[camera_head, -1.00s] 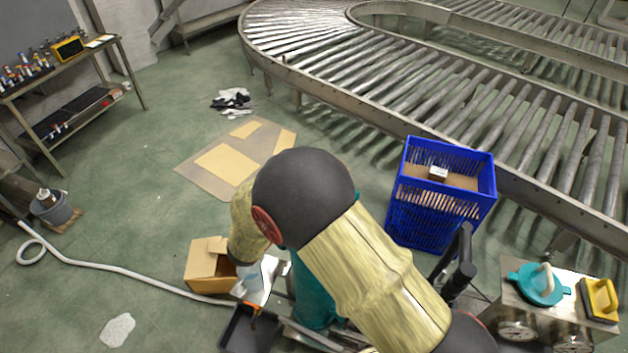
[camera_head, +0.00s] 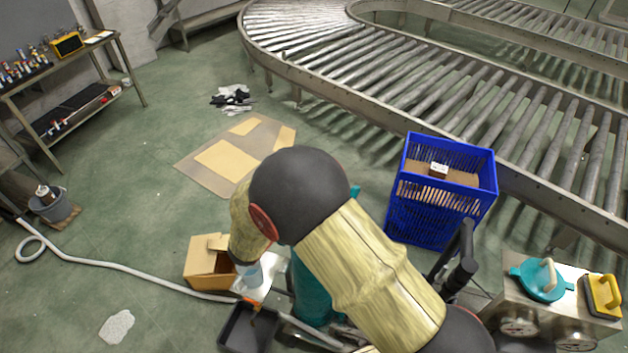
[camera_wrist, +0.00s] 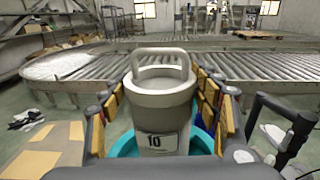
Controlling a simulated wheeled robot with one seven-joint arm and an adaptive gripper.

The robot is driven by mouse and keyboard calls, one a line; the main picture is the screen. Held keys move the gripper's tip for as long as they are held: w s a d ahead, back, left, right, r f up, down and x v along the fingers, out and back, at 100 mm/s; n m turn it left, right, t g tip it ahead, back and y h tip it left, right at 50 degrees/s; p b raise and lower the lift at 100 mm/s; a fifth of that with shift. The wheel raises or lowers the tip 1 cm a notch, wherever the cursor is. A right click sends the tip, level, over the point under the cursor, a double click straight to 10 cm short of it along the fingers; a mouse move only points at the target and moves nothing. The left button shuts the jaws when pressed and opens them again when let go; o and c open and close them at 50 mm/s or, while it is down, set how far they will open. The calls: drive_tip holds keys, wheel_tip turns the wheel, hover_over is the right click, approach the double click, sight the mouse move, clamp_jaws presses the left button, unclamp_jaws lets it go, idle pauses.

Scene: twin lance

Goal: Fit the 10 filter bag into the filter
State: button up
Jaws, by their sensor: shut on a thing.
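The filter bag (camera_wrist: 163,95) is a pale grey cup shape with a looped handle on top and a label reading 10. In the wrist view it stands upright between the padded fingers of my gripper (camera_wrist: 160,92), which is shut on it. The teal filter (camera_wrist: 124,146) shows as a curved rim behind and beside the bag's lower part. How far the bag's lower end is inside the rim is hidden. In the head view the filter's teal body (camera_head: 312,292) is partly covered by my arm, and the bag cannot be made out there.
A blue crate (camera_head: 425,215) stands right of my arm. A steel cart (camera_head: 515,312) holds a teal lid (camera_head: 543,281) and a yellow-handled item (camera_head: 603,294). A cardboard box (camera_head: 205,266), black tray (camera_head: 247,328) and white hose (camera_head: 130,270) lie left. The roller conveyor (camera_head: 390,75) is behind.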

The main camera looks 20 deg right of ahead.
drive_tip(key=shift+f+b, duration=3.65)
drive_tip(key=shift+f, duration=2.8)
drive_tip(key=o, duration=1.7)
drive_tip(key=shift+f, duration=0.1)
drive_tip(key=shift+s, duration=0.1)
drive_tip(key=v, duration=1.2)
